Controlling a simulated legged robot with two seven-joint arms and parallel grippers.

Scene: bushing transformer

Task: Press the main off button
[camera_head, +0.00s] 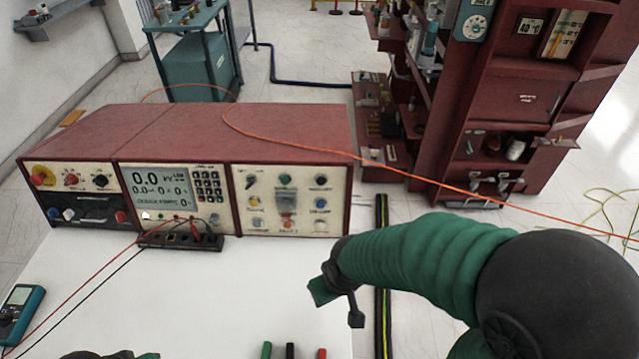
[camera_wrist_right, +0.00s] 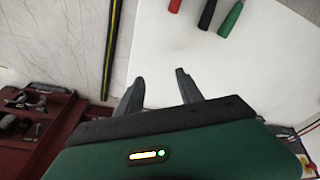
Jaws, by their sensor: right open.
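The control console (camera_head: 190,132) is a long red cabinet at the back of the white table. Its right panel (camera_head: 287,201) carries rows of coloured buttons, green, dark, blue, yellow and pale, around a middle switch. The labels are too small to read, so I cannot tell which is the main off button. A red knob on a yellow base (camera_head: 42,175) sits on the left panel. My right gripper (camera_head: 337,305) is open and empty over the table, in front of and right of the console, touching no button. It also shows in the right wrist view (camera_wrist_right: 160,76).
Red, black and green leads or probes (camera_head: 291,351) lie at the table's front edge. A teal meter (camera_head: 19,308) lies at left. A black terminal block (camera_head: 180,241) with cables stands before the console. A red rack (camera_head: 500,130) stands behind right. The table's middle is clear.

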